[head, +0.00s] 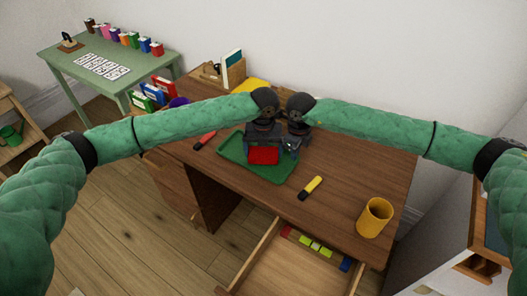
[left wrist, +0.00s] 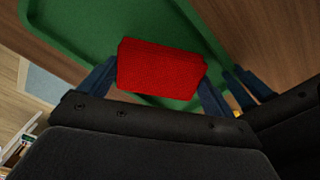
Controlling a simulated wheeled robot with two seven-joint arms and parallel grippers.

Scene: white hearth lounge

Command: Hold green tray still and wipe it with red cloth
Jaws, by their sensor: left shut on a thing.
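The green tray (head: 232,152) lies flat on the brown desk, and its surface also shows in the left wrist view (left wrist: 75,22). The red cloth (head: 263,155) is a thick red block over the tray. My left gripper (head: 263,144) is shut on the red cloth (left wrist: 160,68), with a dark blue finger on each side of it. My right gripper (head: 291,147) is close beside the left one, at the tray's right edge. Its fingers (left wrist: 248,84) show by the tray rim in the left wrist view. Whether they grip the rim is hidden.
A red marker (head: 204,140) lies left of the tray and a yellow-black highlighter (head: 311,187) to its right. An orange cup (head: 375,217) stands near the desk's right front. An open drawer (head: 290,269) juts out in front. A wooden organizer (head: 226,72) is at the back.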

